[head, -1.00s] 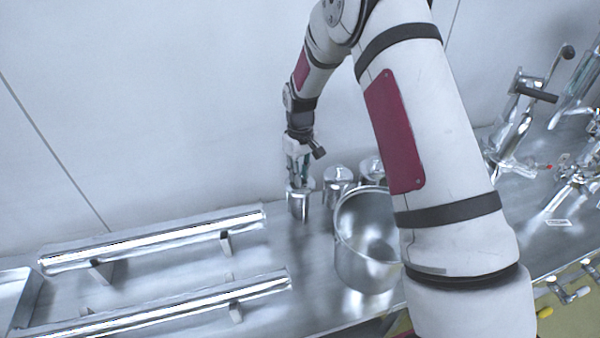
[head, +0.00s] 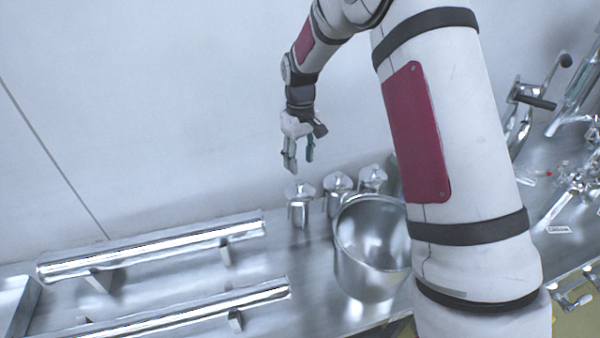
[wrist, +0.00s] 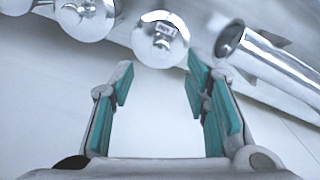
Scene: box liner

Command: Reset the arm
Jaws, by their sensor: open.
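My gripper (head: 299,162) hangs from my arm above the steel table, with its fingers pointing down. It is open and empty. A small steel canister (head: 299,208) with a lid stands upright on the table just below the fingertips, apart from them. In the wrist view, my gripper (wrist: 160,95) shows two teal-padded fingers spread wide, and the lid of the canister (wrist: 160,38) lies beyond their tips.
Two more lidded canisters (head: 337,192) (head: 372,180) stand to the right. A large open steel pot (head: 368,282) stands in front of them. Two long steel tubes (head: 150,248) (head: 165,312) rest on supports at left. Steel valve fittings (head: 575,165) are at far right. A plain wall rises behind.

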